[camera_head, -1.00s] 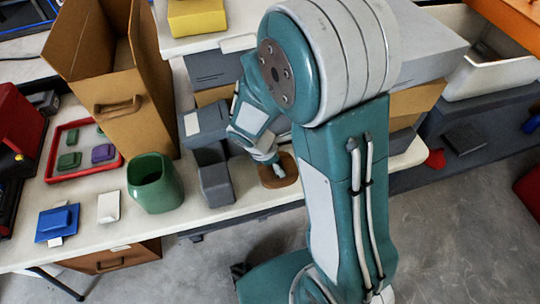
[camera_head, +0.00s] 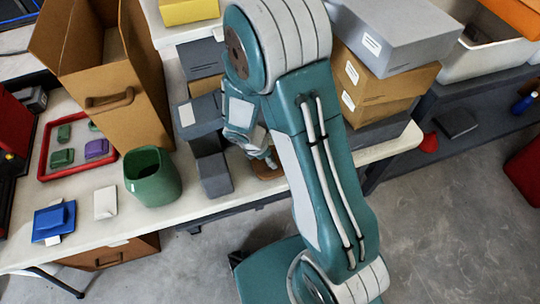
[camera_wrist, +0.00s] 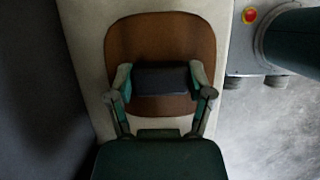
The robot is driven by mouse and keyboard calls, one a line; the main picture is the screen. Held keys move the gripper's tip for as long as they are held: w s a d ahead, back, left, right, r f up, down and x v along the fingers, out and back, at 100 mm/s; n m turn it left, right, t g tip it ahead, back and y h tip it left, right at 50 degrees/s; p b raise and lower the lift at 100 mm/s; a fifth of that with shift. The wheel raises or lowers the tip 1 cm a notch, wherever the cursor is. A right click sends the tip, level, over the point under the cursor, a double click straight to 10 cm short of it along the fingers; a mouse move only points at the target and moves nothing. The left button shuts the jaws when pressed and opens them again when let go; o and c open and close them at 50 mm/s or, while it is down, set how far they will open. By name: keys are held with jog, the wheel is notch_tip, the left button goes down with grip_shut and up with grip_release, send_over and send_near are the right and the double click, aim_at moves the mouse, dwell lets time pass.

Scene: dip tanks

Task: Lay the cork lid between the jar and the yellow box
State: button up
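The cork lid (camera_wrist: 150,38) is a brown rounded slab with a dark block-shaped handle (camera_wrist: 162,80). In the head view the lid (camera_head: 266,172) shows at the pale bench's front edge, partly hidden by my arm. My gripper (camera_wrist: 162,76) is over the lid, a finger against each end of the handle; it looks shut on it. I cannot tell whether the lid is clear of the bench. A green open jar (camera_head: 153,183) stands on the bench to the left. The yellow box (camera_head: 190,11) sits on a raised pale surface at the top.
Grey blocks (camera_head: 213,174) stand between the jar and my gripper. A tall open cardboard box (camera_head: 125,100) is behind the jar. A red-rimmed tray (camera_head: 43,150), a blue item (camera_head: 53,219) and a white block (camera_head: 105,202) lie left. Stacked boxes (camera_head: 390,35) are right of my arm.

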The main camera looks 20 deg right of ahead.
jog(key=o, duration=0.4)
jog(key=shift+d, duration=0.2)
jog(key=v, duration=1.2)
jog(key=s+d+r+m+t+y, duration=0.2)
jog(key=s+r+m, duration=0.5)
jog(key=r+m, duration=0.2)
jog(key=s+d+r+m+t+y, duration=0.2)
jog(key=s+r+m+t, duration=0.1)
jog(key=s+r+m, duration=0.4)
jog(key=shift+d+r+m+t+y, duration=0.3)
jog(key=shift+r+m, duration=0.7)
jog(key=shift+r, duration=1.15)
